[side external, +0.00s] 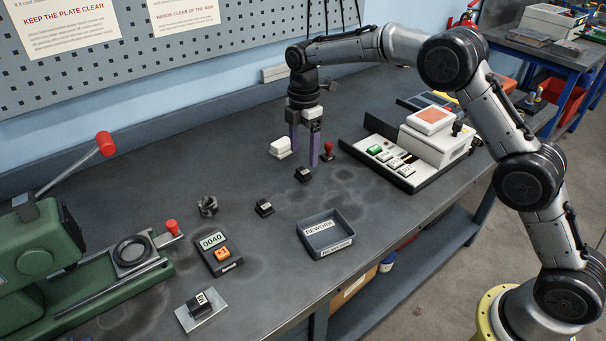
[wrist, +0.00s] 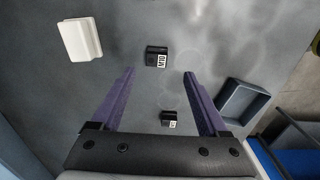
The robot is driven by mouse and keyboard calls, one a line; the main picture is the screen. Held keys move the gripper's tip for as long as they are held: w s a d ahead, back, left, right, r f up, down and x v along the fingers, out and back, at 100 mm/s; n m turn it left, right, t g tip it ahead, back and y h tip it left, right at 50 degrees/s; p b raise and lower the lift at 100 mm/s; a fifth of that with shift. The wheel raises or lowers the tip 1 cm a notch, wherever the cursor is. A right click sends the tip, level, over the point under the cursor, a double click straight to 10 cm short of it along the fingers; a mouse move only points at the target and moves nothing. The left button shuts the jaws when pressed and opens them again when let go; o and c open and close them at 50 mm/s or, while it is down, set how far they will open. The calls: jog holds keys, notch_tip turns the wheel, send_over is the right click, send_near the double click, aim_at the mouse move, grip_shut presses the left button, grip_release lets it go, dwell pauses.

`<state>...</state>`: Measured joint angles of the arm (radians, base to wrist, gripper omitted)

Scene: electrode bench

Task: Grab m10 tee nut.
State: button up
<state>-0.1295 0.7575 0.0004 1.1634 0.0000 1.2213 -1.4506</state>
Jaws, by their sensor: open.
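The M10 tee nut, a small black block with a white M10 label (wrist: 156,57), lies on the bench ahead of my gripper (wrist: 158,73). In the wrist view it appears between the lines of the two purple fingers, slightly past their tips. In the side view, the black block nearest below my gripper (side external: 304,157) appears to be this nut (side external: 303,174). My gripper is open, empty and points down above the bench, apart from the nut.
A similar labelled black block (wrist: 169,118) lies nearby; its label is too small to read. A white block (wrist: 80,38) and the REWORK tray (wrist: 242,100) flank the area. A red-knobbed stamp (side external: 327,150) and a keyed device (side external: 405,155) stand to the right. Bare bench surrounds the nut.

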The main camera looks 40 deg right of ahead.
aim_at(303, 170)
jog(key=shift+w+d+f, duration=0.1)
jog(key=shift+w+f, duration=0.05)
jog(key=shift+f, duration=1.3)
jog(key=shift+w+f, duration=0.1)
jog(key=shift+f, duration=1.3)
grip_shut()
